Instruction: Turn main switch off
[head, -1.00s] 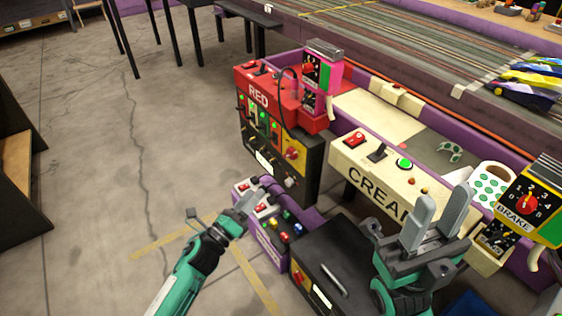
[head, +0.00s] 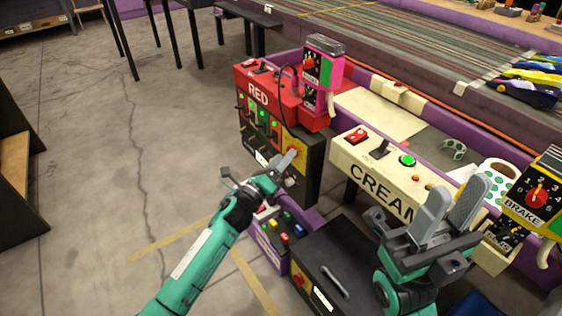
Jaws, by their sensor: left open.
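A red rotary knob on a yellow plate (head: 295,148) sits on the black front panel (head: 313,165) under the red RED station (head: 290,105); it looks like the main switch, partly hidden by my left finger. A similar red and yellow switch (head: 298,280) is on the low black box; I cannot tell from labels which is the main one. My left gripper (head: 257,168) is open and empty, one finger just in front of the panel's yellow plate, the other out to the left. Contact cannot be told. My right gripper (head: 458,210) is open and empty before the CREAM station (head: 362,170).
A purple box with coloured buttons (head: 268,242) stands below my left gripper, beside the black box with a handle (head: 335,255). A yellow BRAKE controller (head: 530,205) is at the right. The floor (head: 90,190) at left is clear.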

